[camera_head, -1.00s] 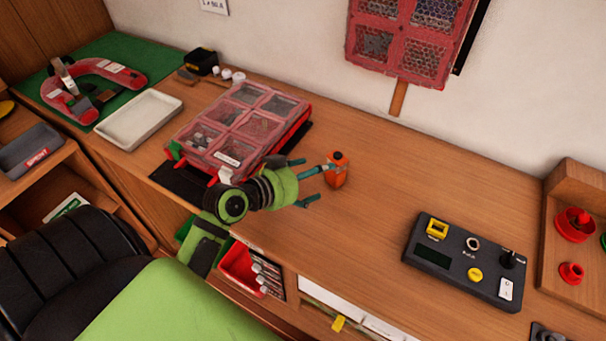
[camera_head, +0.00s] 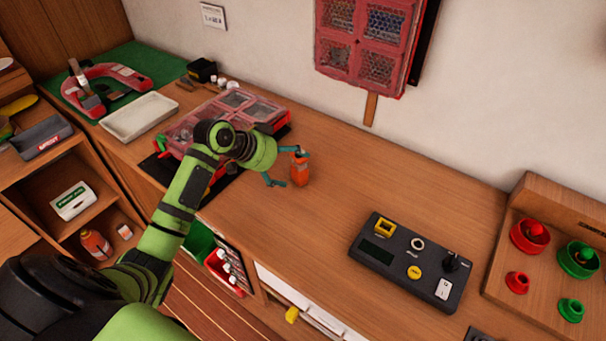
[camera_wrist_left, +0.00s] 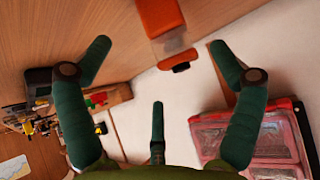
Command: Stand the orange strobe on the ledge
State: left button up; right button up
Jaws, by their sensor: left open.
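The orange strobe (camera_head: 300,172) stands upright on the wooden desk, just right of the red compartment case. My left gripper (camera_head: 287,167) is at its left side with teal fingers spread open, one near its top. The left wrist view shows the orange body of the strobe (camera_wrist_left: 160,16), a pale band and a dark-edged orange end. It lies between the spread fingers (camera_wrist_left: 160,75), with gaps on both sides. I cannot tell for sure which surface is the ledge. My right gripper is in neither view.
The red case (camera_head: 240,105) lies partly behind my left arm. A black control box (camera_head: 410,262) is front right, and a wooden stand (camera_head: 500,245) with red and green knobs is far right. The desk between strobe and stand is mostly clear. Another orange item (camera_head: 96,243) sits on a lower shelf.

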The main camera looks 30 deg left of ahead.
aim_at(296, 164)
pick_arm(q)
jog(key=x, duration=0.1)
jog(key=p+x, duration=0.1)
jog(key=shift+w+a+f, duration=0.15)
jog(key=shift+w+f, duration=0.15)
jog(key=shift+w, duration=0.1)
jog(key=p+x, duration=0.1)
jog(key=x, duration=0.2)
jog(key=shift+f, duration=0.1)
jog(key=shift+w+d+f, duration=0.2)
jog(key=shift+d+f, duration=0.05)
jog(key=shift+f, duration=0.05)
jog(key=c, duration=1.3)
jog(key=shift+c, duration=0.8)
jog(key=shift+r, duration=0.15)
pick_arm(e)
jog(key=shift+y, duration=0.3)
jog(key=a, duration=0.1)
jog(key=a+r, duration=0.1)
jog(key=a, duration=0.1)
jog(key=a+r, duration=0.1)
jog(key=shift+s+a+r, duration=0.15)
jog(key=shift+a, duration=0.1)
